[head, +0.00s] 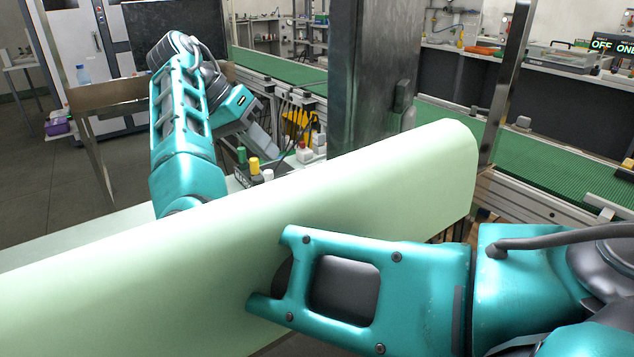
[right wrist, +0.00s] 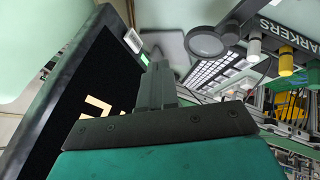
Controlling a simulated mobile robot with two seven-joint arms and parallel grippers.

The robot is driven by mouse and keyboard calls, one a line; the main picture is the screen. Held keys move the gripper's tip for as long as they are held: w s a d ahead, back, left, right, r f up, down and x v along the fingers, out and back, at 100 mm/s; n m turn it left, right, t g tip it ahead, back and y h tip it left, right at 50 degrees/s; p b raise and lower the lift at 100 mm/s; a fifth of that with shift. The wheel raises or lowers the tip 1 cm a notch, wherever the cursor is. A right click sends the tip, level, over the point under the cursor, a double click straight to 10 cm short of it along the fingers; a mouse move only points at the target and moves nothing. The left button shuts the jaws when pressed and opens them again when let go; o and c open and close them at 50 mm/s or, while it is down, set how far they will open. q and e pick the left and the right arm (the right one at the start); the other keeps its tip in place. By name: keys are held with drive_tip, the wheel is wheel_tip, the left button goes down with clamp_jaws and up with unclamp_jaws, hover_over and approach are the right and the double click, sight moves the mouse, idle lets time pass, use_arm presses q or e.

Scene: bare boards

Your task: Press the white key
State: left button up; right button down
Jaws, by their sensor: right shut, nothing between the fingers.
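My right gripper (head: 262,143) is at the end of the teal arm beyond the pale green panel, pointing down and to the right. In the right wrist view its dark fingers (right wrist: 155,88) are together and empty. Past them is a grid of white keys (right wrist: 215,68). A separate small white rectangular piece (right wrist: 132,40) sits at the edge of a black panel; I cannot tell which one is the white key. No contact between fingertips and a key is visible. The keys cannot be made out in the head view. My left gripper is not in view.
A marker holder (head: 254,177) with green, yellow and white caps stands close to the right gripper. A grey post (head: 372,75) stands behind. The pale green panel (head: 400,185) hides much of the work surface.

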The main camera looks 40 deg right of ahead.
use_arm(q)
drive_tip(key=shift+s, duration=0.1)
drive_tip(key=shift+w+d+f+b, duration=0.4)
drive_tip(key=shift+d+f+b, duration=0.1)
drive_tip(key=shift+b, duration=0.8)
use_arm(e)
drive_tip(key=s+d+f, duration=0.6)
drive_tip(key=f, duration=0.2)
drive_tip(key=shift+s+d, duration=0.3)
drive_tip(key=shift+d, duration=0.1)
drive_tip(key=shift+d, duration=0.1)
